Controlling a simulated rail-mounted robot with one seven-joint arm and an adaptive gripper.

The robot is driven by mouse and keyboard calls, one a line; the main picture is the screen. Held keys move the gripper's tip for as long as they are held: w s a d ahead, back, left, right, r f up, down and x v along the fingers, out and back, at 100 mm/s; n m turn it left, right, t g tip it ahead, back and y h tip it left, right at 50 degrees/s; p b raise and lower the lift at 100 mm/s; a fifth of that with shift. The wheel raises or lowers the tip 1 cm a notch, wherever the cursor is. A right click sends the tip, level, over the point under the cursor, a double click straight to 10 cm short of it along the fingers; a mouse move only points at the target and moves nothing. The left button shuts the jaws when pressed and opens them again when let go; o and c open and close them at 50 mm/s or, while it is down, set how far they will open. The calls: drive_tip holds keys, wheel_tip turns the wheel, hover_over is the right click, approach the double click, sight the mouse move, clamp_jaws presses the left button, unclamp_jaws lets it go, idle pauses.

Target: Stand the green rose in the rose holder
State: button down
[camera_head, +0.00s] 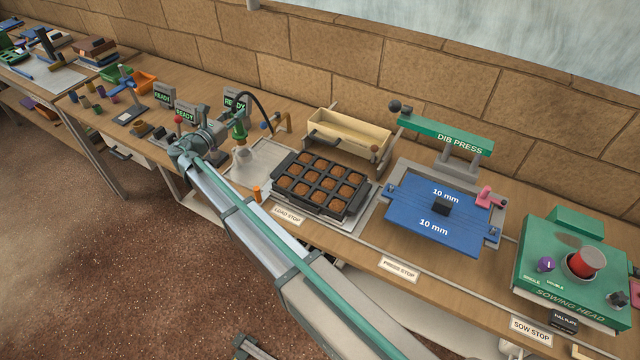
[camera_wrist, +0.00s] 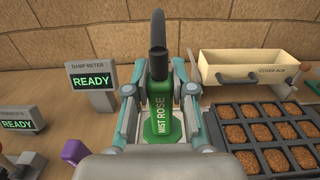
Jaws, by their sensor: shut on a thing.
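My gripper is shut on the rose, above the work table. I cannot tell for sure which fixture is the rose holder.
A pale metal tray (camera_head: 262,163) lies below the rose. A black cell tray (camera_head: 320,185) of brown plugs and a wooden box (camera_head: 348,135) stand to the right. READY meters (camera_head: 186,112) stand left. A blue dib press plate (camera_head: 435,215) is farther right.

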sight(237, 135)
drive_tip(key=shift+f, duration=0.2)
drive_tip(key=shift+f+b, duration=1.6)
drive_tip(key=shift+f, duration=1.85)
drive_tip(key=c, duration=0.9)
unclamp_jaws()
